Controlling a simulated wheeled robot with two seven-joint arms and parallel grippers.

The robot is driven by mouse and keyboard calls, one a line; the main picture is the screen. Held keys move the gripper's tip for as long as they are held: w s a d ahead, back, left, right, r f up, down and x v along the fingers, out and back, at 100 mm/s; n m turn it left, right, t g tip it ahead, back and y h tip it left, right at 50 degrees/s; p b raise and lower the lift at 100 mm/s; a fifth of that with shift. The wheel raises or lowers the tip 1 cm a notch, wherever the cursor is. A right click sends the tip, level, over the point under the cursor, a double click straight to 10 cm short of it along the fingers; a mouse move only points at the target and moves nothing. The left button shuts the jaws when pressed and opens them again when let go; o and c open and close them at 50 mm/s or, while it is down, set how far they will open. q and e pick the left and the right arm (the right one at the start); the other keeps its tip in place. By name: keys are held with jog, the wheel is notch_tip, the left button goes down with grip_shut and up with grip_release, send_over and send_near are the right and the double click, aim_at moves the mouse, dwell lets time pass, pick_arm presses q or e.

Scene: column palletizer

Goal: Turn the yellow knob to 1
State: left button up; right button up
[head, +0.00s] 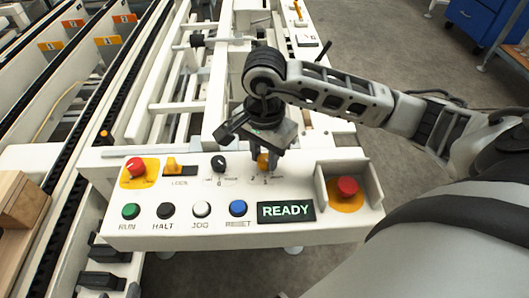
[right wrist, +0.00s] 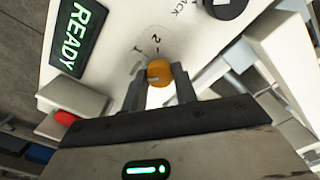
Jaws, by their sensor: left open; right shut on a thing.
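The yellow knob (head: 263,162) is on the white control panel (head: 330,228), right of a black knob. My right gripper (head: 264,152) reaches down over it from above, and its arm comes in from the right. In the right wrist view the yellow knob (right wrist: 159,72) sits between the two fingers of my right gripper (right wrist: 159,88), which is shut on it. I cannot tell which number the knob points to. My left gripper is in neither view.
A red button (head: 347,188) stands in a white guard at the panel's right. A READY display (head: 286,211) is below the knob. Green, black, white and blue buttons line the front; a black knob (head: 218,163) and red button (head: 136,166) are left. Conveyor rails lie behind.

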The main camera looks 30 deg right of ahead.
pick_arm(q)
jog(key=shift+f, duration=0.1)
pick_arm(e)
jog(key=shift+m+b, duration=0.55)
jog(key=shift+m, duration=0.45)
jog(key=shift+m+b, duration=0.35)
jog(key=shift+m, duration=0.45)
jog(key=shift+m+b, duration=0.45)
jog(key=shift+m, duration=1.65)
pick_arm(q)
jog(key=shift+f+b, duration=0.35)
jog(key=shift+f, duration=0.15)
pick_arm(e)
jog(key=shift+m, duration=0.3)
pick_arm(q)
jog(key=shift+f, duration=0.1)
pick_arm(e)
jog(key=o, duration=1)
jog(key=shift+c, duration=0.2)
